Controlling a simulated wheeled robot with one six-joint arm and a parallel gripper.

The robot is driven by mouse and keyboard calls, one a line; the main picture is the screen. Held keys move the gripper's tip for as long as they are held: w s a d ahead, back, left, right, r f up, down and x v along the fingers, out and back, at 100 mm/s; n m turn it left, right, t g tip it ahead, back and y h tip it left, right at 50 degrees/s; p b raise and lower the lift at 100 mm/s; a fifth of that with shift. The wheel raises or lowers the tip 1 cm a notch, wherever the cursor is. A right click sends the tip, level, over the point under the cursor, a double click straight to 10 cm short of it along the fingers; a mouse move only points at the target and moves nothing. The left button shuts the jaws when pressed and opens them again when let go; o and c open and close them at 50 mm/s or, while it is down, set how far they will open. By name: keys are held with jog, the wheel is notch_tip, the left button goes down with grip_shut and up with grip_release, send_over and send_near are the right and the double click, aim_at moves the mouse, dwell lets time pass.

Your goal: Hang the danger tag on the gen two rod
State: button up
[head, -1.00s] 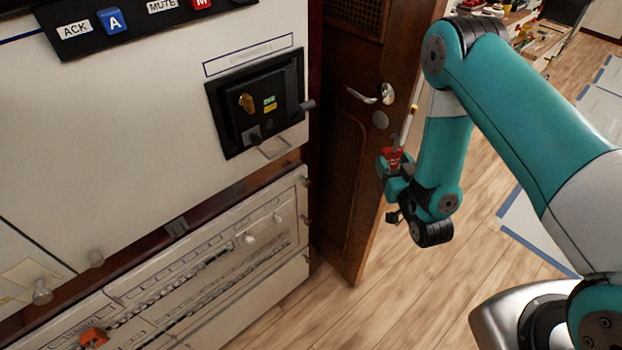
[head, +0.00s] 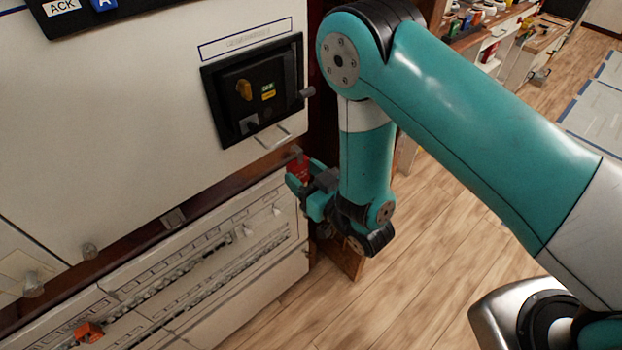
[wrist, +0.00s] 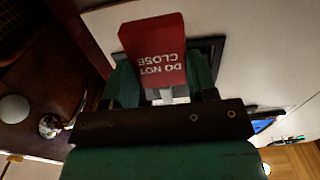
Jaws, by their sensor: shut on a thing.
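The red danger tag (head: 298,168) is held in my gripper (head: 303,185), just right of the white cabinet and below the black breaker unit (head: 253,90). In the wrist view, the tag (wrist: 153,50) reads "DO NOT CLOSE" upside down and stands between the green fingers of my gripper (wrist: 160,88). A grey rod (head: 307,92) sticks out at the right edge of the breaker unit, above the tag and apart from it. The label (head: 247,40) over this unit is too small to read, so I cannot tell which rod is gen two.
A lower drawer-like panel (head: 210,265) spans below the breaker unit. Grey knobs (head: 33,287) and an orange part (head: 88,332) sit at the lower left. A wooden door is partly hidden behind my arm.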

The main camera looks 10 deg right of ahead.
jog(key=f+b+x, duration=0.1)
jog(key=x, duration=0.5)
dwell(0.4)
jog(key=shift+f, duration=0.1)
jog(key=o, duration=1)
